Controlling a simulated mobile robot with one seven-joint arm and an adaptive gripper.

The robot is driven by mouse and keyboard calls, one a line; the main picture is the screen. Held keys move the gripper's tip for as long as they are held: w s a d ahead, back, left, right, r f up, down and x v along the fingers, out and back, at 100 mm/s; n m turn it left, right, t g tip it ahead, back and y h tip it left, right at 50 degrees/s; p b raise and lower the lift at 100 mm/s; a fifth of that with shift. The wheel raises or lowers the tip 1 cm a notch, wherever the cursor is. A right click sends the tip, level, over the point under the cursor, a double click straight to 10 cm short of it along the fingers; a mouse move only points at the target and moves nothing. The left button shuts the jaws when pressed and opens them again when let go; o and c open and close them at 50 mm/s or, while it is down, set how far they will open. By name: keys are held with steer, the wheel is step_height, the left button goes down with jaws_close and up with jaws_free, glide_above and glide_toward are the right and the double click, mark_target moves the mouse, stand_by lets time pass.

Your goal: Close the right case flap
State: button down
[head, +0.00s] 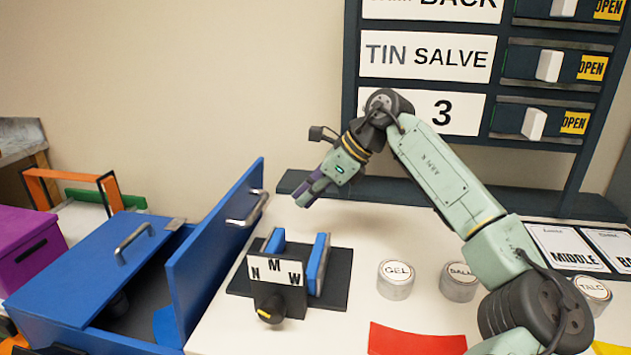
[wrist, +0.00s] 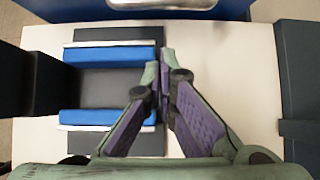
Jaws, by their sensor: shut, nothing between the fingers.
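The blue case (head: 130,335) stands at the left in the head view. Its left flap (head: 85,262) lies nearly flat across the top, with a metal handle. The right flap (head: 215,245) stands up steeply, with a metal handle (head: 247,208) on its right face. A blue panel with a handle, apparently this flap (wrist: 125,10), crosses the top of the wrist view. My gripper (head: 303,201) is shut and empty, right of the right flap and apart from it. Its closed fingertips show in the wrist view (wrist: 165,62).
A clamp-like fixture with blue pads (head: 318,262) and an N M W dial plate (head: 276,270) stands below my gripper. Tins (head: 396,280) stand to its right. The dark rack (head: 350,60) rises behind the table.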

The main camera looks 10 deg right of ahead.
steer(key=x, duration=0.3)
steer(key=shift+a+f, duration=0.2)
steer(key=shift+a, duration=0.15)
steer(key=shift+w+a+f+p, duration=0.1)
steer(key=shift+w+a+p, duration=0.2)
steer(key=shift+a, duration=0.3)
steer(key=shift+w+a+p, duration=0.2)
steer(key=shift+a+p, duration=0.2)
steer(key=shift+a, duration=0.2)
steer(key=shift+w+a+f, duration=0.15)
steer(key=shift+w+a, duration=0.1)
steer(key=shift+a, duration=0.45)
